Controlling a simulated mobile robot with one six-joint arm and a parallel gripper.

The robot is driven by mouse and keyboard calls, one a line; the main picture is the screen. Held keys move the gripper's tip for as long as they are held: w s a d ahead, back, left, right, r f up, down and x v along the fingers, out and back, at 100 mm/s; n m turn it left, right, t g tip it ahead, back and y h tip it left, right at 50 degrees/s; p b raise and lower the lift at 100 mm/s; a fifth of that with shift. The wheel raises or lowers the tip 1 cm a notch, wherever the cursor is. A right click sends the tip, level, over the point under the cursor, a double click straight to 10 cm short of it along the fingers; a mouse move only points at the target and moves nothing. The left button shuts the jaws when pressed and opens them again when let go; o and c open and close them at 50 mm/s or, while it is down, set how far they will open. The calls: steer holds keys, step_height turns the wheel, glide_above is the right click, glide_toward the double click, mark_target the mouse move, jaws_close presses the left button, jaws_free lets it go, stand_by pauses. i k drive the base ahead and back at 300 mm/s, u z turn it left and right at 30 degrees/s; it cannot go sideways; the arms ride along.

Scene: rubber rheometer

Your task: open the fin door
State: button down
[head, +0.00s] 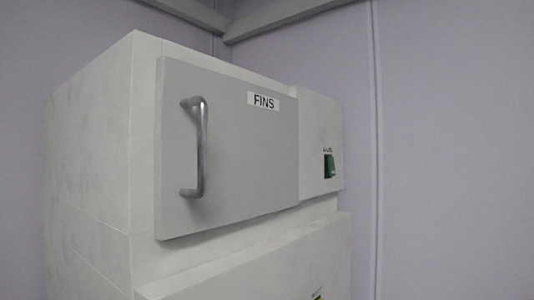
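The fin door (245,165) is a flat light-grey panel on the upper front of a pale cabinet. A white label reading "FINS" (264,101) sits near its top right. A vertical metal bar handle (203,148) is fixed near the door's left edge. The door looks shut, lying along the cabinet front. My gripper is not in view, and nothing touches the handle.
A green switch (329,166) is on the cabinet's narrow panel right of the door. Another front panel (260,265) stands below the door. Pale walls (450,150) close in behind and at the right. No loose objects show in front of the door.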

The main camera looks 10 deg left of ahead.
mark_target(226, 148)
steer(key=u, duration=0.95)
steer(key=k, duration=0.45)
steer(key=u, duration=0.05)
steer(key=i, duration=0.5)
steer(key=u, duration=0.1)
